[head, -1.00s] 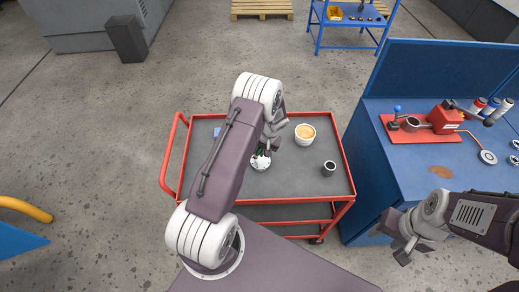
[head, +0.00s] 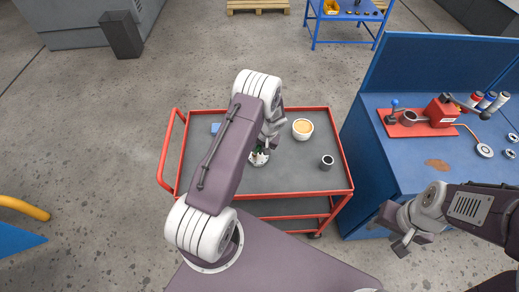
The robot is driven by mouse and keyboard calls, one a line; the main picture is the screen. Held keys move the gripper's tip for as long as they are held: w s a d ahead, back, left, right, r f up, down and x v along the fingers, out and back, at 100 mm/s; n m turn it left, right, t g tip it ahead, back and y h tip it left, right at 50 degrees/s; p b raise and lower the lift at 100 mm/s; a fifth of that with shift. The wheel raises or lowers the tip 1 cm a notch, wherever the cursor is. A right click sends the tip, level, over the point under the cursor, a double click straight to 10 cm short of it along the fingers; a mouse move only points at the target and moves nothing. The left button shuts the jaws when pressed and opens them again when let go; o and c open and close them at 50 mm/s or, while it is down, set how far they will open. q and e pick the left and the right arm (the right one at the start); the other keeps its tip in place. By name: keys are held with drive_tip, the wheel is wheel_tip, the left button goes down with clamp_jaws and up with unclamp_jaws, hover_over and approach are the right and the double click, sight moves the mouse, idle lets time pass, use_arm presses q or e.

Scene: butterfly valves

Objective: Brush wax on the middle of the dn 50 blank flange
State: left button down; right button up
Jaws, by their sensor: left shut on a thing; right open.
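My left gripper (head: 270,138) is low over the red-framed cart, left of a white bowl (head: 302,129) with tan contents, probably the wax. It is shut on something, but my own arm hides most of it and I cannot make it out. A small white and dark green thing (head: 259,157) shows just below it; I cannot tell whether they touch. My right gripper (head: 399,240) is open and empty, in front of the blue bench. Small round metal discs (head: 485,150) lie on the bench at right. I cannot tell which thing is the DN 50 blank flange.
The cart (head: 225,171) also holds a dark hollow cylinder (head: 327,162) and a small blue item (head: 215,128). The blue bench (head: 400,170) carries a red fixture (head: 430,118) and several capped cylinders (head: 487,101).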

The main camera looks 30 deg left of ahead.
use_arm(q)
drive_tip(key=shift+s+a, duration=0.2)
drive_tip(key=shift+a, duration=0.1)
wheel_tip(320, 180, up, 3)
drive_tip(key=shift+w+f+p, duration=0.1)
drive_tip(key=shift+f+p, duration=0.1)
drive_tip(key=shift+p, duration=0.5)
drive_tip(key=shift+w+d+r+p, duration=0.1)
drive_tip(key=shift+r+p, duration=0.15)
drive_tip(key=shift+r, duration=0.1)
drive_tip(key=shift+w+d+r+p, duration=0.1)
drive_tip(key=shift+r+p, duration=0.1)
drive_tip(key=shift+r, duration=0.15)
drive_tip(key=r+p, duration=0.2)
drive_tip(key=r, duration=0.1)
drive_tip(key=shift+s+a, duration=0.15)
drive_tip(key=shift+s, duration=0.05)
drive_tip(key=shift+r, duration=0.55)
